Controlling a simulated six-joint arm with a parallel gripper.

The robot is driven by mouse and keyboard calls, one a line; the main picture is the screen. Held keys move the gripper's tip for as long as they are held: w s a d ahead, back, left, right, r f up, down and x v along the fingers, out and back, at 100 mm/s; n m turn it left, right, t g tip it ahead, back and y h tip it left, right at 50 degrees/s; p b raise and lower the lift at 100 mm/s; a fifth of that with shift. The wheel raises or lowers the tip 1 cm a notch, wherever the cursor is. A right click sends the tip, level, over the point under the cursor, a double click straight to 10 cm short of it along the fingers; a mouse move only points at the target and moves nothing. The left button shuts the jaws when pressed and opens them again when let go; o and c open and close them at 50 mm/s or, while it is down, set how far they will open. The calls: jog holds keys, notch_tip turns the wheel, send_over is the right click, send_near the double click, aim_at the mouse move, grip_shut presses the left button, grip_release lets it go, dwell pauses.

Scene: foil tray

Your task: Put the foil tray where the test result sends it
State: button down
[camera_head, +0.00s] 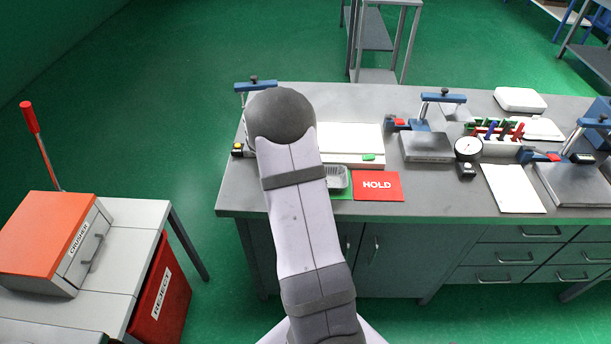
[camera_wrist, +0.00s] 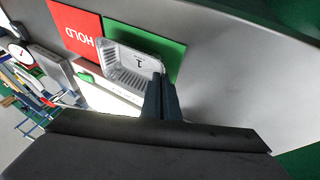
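The foil tray (camera_head: 337,178) is a small silver open tray, partly hidden behind my arm in the head view. The red HOLD mat (camera_head: 377,186) lies right of the tray and is bare. My arm hides the gripper in the head view.
A white flat device (camera_head: 350,138) with a green piece (camera_head: 369,157) is behind the mats. Presses, a dial gauge (camera_head: 468,148) and a white sheet (camera_head: 512,188) stand to the right. A red REJECT bin (camera_head: 160,298) and orange CRUSHER (camera_head: 48,235) are at left.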

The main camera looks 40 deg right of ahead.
jog(key=c, duration=2)
grip_release()
jog(key=shift+b+v, duration=0.85)
jog(key=shift+v, duration=2.85)
jog(key=s+a+f+n+g+y, duration=0.1)
jog(key=s+a+f+n+y, duration=0.25)
jog(key=s+a, duration=0.3)
jog(key=s+a+f+n+g+y, duration=0.1)
jog(key=s+a+f+n+y, duration=0.1)
jog(key=s+a+f, duration=0.4)
jog(key=shift+s+a+r+n+t+y, duration=0.25)
jog(key=shift+s+a+r, duration=0.75)
jog(key=shift+a, duration=1.65)
jog(key=shift+s+a+r+n+t+y, duration=0.1)
jog(key=shift+s+a+r+n+t, duration=0.35)
jog(key=shift+a+r, duration=1.65)
jog(key=shift+s+a+r+n+t+y, duration=0.15)
jog(key=shift+s+a+r+n, duration=0.55)
jog(key=shift+a, duration=2.5)
